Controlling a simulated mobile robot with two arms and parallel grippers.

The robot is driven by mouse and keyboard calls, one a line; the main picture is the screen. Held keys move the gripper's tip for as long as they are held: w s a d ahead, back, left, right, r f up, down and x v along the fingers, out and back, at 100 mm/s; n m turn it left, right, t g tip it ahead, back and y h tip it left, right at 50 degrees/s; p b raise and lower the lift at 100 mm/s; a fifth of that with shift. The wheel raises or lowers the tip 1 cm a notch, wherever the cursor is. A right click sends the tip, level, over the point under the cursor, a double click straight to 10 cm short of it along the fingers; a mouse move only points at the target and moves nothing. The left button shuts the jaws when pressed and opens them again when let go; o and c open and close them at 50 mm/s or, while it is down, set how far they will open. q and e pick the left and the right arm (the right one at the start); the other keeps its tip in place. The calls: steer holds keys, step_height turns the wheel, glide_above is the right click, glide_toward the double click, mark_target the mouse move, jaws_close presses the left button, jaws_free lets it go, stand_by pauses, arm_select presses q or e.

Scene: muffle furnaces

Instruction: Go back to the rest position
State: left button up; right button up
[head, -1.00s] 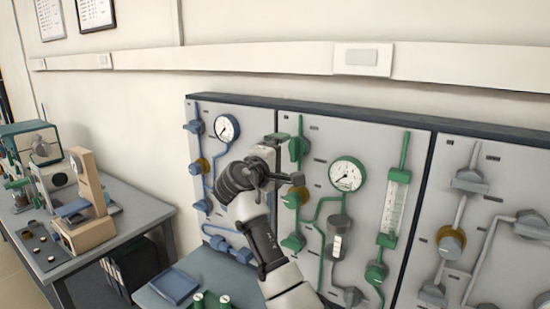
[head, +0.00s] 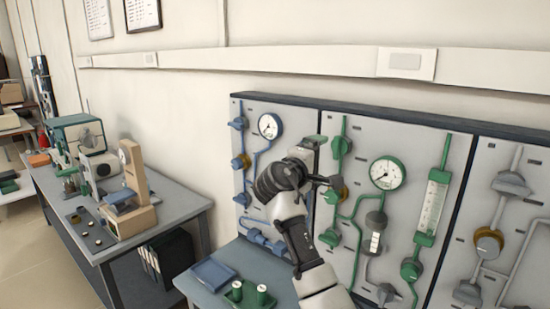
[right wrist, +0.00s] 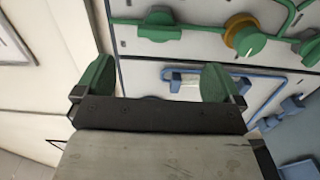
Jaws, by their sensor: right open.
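My right arm reaches up in the middle of the head view. Its right gripper (head: 325,161) is in front of the panel with blue and green piping (head: 360,135), and part of the panel is hidden behind it. In the right wrist view the gripper (right wrist: 156,80) has two green fingers wide apart with nothing held between them. Behind the fingers are a blue pipe loop and a green knob with an orange-brown collar (right wrist: 243,38). I cannot tell the exact gap to the panel. My left gripper is not in view.
A bench (head: 178,213) with several instruments stands at the left. A small table (head: 205,294) below the panel holds a blue tray (head: 213,272) and two green-and-white pieces on a green base (head: 236,299). Floor (head: 70,268) shows at lower left.

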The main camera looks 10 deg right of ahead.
steer(key=s+f+m+g+y, duration=0.15)
steer(key=s+f, duration=0.35)
steer(key=f, duration=0.5)
steer(key=s+d+f+y, duration=0.1)
steer(key=s+f+y, duration=0.3)
steer(key=f, duration=0.5)
steer(key=s+f+m+g+y, duration=0.1)
steer(key=s+f, duration=0.5)
steer(key=f, duration=0.4)
steer(key=s+a+f+m+g+y, duration=0.1)
steer(key=s+a+f+g+y, duration=0.15)
steer(key=s, duration=0.75)
steer(key=s+a+f+m+g+y, duration=0.1)
steer(key=s+f+y, duration=0.2)
steer(key=s, duration=0.7)
steer(key=s+a+f+m+g+y, duration=0.1)
steer(key=s+a+f+g+y, duration=0.15)
steer(key=s, duration=0.85)
step_height(320, 180, down, 28)
steer(key=s, duration=0.1)
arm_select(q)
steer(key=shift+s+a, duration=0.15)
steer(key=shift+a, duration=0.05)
arm_select(e)
steer(key=s+d+f+g, duration=0.1)
steer(key=s+d+f, duration=0.2)
steer(key=s+f, duration=1.1)
steer(key=shift+s+f, duration=0.15)
steer(key=shift+s, duration=0.65)
